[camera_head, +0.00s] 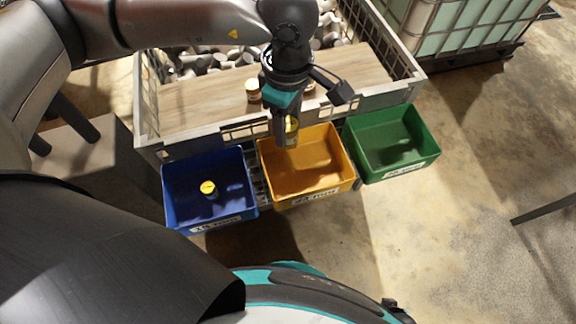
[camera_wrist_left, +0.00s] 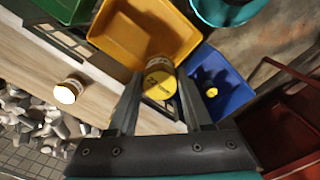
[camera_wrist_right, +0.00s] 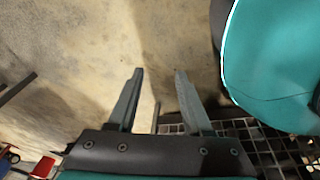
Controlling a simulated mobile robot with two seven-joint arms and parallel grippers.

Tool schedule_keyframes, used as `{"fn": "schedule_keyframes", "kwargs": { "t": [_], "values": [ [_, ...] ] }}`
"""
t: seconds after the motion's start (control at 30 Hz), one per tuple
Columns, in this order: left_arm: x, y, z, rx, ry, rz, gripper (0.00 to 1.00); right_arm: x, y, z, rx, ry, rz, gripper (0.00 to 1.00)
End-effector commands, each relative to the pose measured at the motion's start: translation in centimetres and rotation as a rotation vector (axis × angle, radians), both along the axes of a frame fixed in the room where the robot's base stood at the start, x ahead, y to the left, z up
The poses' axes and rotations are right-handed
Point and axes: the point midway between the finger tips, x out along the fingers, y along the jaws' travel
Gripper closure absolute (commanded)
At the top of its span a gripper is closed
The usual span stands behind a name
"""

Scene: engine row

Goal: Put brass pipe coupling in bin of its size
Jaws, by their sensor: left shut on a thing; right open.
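My left gripper (camera_head: 285,136) is shut on a brass pipe coupling (camera_head: 292,126), held over the back edge of the orange bin (camera_head: 318,199). In the left wrist view, the held coupling (camera_wrist_left: 160,82) shows a yellow end with dark marks between the fingers (camera_wrist_left: 158,100). The blue bin (camera_head: 180,218) stands left of the orange one, with a yellow-topped coupling (camera_head: 208,188) inside. The green bin (camera_head: 428,156) stands on the right and looks empty. The bins' front labels are too small to read surely. My right gripper (camera_wrist_right: 157,75) is open and empty above the floor.
Another coupling (camera_head: 253,90) stands on the wooden board (camera_head: 190,112) across the mesh crate (camera_head: 145,125). Metal parts (camera_head: 215,60) fill the crate behind. A caged tank (camera_head: 460,25) stands at the back right. The floor (camera_head: 450,230) at right is mostly clear.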

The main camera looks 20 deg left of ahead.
Motion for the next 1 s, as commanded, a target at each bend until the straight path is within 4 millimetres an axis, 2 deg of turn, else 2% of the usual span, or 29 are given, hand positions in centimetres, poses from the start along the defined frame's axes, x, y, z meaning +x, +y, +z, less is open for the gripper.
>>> {"fn": "schedule_keyframes", "kwargs": {
  "t": [0.03,0.1,0.5,0.63,0.87,1.0],
  "values": [
    [0.0,0.0,-1.4,-0.001,0.002,0.001,1.0,0.3,0.7,-0.2,0.008,0.002,0.002,0.5],
    [0.0,0.0,-3.0,0.0,0.002,0.001,1.0,0.8,1.3,-0.1,0.013,0.004,0.002,0.5],
    [0.0,0.0,-10.5,0.0,0.0,0.002,1.0,4.1,4.1,1.6,0.038,0.006,0.002,0.5],
    [0.1,0.0,-12.0,0.0,-0.001,0.002,1.0,4.7,4.7,2.2,0.043,0.008,0.002,0.5],
    [0.1,0.0,-13.1,-0.001,-0.002,0.003,1.0,5.2,5.1,2.8,0.047,0.008,0.002,0.5],
    [0.1,0.0,-14.7,0.0,-0.001,0.003,1.0,5.8,5.7,3.5,0.054,0.007,0.001,0.5]
  ]
}}
